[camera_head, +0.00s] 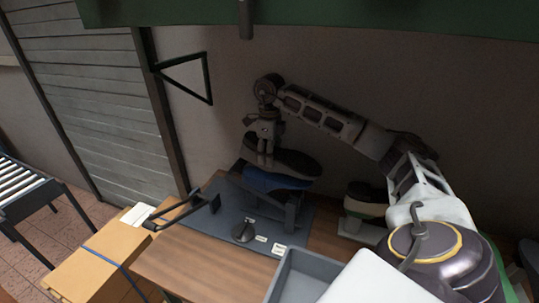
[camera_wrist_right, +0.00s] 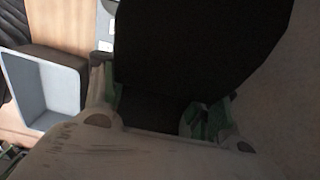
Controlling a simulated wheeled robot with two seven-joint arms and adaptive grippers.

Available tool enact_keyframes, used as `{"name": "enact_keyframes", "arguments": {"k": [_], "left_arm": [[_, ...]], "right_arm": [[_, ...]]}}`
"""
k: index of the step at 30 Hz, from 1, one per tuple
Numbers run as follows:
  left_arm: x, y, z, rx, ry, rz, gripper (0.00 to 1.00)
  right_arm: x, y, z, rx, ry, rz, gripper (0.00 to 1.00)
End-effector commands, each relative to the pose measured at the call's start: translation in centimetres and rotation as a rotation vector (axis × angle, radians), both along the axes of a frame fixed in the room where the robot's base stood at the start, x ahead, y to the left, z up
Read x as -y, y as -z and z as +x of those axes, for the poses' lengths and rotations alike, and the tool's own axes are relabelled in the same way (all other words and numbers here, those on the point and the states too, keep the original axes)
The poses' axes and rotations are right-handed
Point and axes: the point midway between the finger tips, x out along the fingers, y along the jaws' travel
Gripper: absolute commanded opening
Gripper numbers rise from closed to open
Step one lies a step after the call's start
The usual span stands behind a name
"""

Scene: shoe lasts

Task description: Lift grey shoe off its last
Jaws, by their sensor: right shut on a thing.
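The dark grey shoe (camera_head: 287,163) is above a blue shape (camera_head: 268,182), which looks like the last, on a dark stand (camera_head: 291,212) at the back of the bench. From here I cannot tell whether a gap lies between shoe and blue shape. My right gripper (camera_head: 265,159) points down and is shut on the shoe's left end in the head view. In the right wrist view the shoe (camera_wrist_right: 195,40) is a large black form between the fingers of my right gripper (camera_wrist_right: 155,108). My left gripper is not in view.
A second shoe-like piece (camera_head: 366,190) with green stands right of the stand, near my forearm. A grey bin (camera_head: 288,277) is at the front; a grey bin (camera_wrist_right: 45,88) also shows in the wrist view. A cardboard box (camera_head: 95,262) is left. Bare wood (camera_head: 200,265) lies front left.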

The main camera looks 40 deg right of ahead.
Motion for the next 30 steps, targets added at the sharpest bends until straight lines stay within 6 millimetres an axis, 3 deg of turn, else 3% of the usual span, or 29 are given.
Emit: {"name": "enact_keyframes", "arguments": {"k": [30], "left_arm": [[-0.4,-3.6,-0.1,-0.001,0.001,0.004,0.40]], "right_arm": [[0.0,-4.6,0.0,0.001,0.000,0.000,0.26]]}}
